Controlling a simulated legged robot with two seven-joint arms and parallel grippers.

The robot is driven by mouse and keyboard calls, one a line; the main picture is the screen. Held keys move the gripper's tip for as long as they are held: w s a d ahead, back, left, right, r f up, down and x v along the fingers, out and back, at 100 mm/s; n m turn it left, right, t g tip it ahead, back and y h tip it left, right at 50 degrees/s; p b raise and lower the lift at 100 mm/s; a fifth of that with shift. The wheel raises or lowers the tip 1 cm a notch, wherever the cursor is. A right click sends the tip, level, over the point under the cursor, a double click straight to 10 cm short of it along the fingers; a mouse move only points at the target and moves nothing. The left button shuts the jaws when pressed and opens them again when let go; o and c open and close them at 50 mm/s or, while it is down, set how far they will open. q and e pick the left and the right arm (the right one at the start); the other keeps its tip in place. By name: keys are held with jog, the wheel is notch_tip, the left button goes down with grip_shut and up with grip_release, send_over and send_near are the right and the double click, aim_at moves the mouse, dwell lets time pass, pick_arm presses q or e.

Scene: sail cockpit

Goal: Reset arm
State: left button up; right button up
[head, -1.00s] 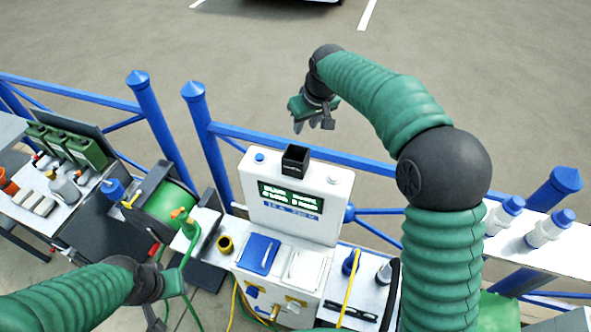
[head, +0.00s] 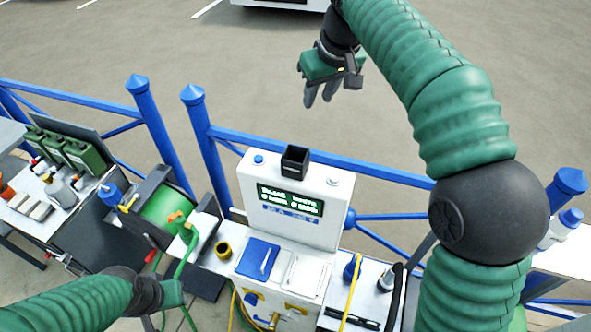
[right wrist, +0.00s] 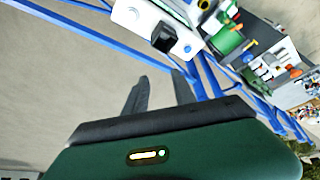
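My right arm rises from the lower right in the head view. My right gripper (head: 322,94) hangs in the air beyond the blue railing, above the paved ground. In the right wrist view its two dark fingers (right wrist: 160,95) stand apart with nothing between them. My left arm comes in at the lower left. My left gripper (head: 165,310) is low beside the green hose, mostly cut off by the bottom edge, and its fingers cannot be made out.
A white console (head: 290,205) with a lit display and a black box on top stands in the centre. A blue railing (head: 375,172) runs behind it. A green hose reel (head: 165,215) and a side table with bottles stand left. The air beyond the railing is clear.

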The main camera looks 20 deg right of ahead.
jog(key=shift+a, duration=0.1)
jog(key=shift+w, duration=0.15)
jog(key=s+f+b, duration=0.2)
jog(key=f+b, duration=0.2)
jog(key=f, duration=0.5)
jog(key=s+f+m+g+b, duration=0.1)
jog(key=s+f+b, duration=0.2)
jog(key=f, duration=0.6)
jog(key=s+f+b, duration=0.2)
jog(key=f+b, duration=0.2)
jog(key=f, duration=0.5)
jog(key=s+f+m+g+b, duration=0.1)
jog(key=s+f+b, duration=0.5)
jog(key=s+f, duration=1)
notch_tip(320, 180, down, 5)
jog(key=shift+s+a+r+h+b, duration=0.15)
jog(key=shift+s+h+b, duration=0.15)
jog(key=shift+s+b, duration=0.1)
